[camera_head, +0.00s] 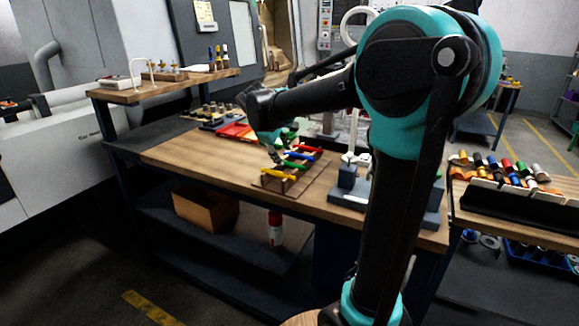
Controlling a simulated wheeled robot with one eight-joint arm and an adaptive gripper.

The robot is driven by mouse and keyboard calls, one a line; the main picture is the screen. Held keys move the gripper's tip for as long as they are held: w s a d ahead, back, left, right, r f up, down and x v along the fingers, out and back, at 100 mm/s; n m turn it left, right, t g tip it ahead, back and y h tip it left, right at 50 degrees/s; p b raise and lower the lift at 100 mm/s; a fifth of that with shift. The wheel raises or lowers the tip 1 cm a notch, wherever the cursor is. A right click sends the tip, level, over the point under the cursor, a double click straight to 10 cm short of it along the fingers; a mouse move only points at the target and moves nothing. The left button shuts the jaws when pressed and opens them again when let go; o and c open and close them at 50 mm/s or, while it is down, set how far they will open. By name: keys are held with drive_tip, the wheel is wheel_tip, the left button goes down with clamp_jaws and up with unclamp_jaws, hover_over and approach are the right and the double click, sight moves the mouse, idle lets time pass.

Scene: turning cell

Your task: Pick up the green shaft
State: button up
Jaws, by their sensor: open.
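A wooden rack (291,190) on the workbench holds several coloured shafts lying across it. A yellow shaft (277,175) lies nearest, with red and blue shafts (303,154) behind it. My gripper (275,158) is open, pointing down at the rack's left side. It is close to the shafts, and I cannot tell whether it touches any.
A grey stand (350,190) is right of the rack, partly behind my arm. A red tray (236,131) and several tools lie behind to the left. The bench's left front (190,155) is bare. A cardboard box (206,211) sits on the lower shelf.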

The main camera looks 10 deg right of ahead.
sight(289, 163)
drive_tip(key=shift+x, duration=3.15)
drive_tip(key=shift+s, duration=0.1)
clamp_jaws()
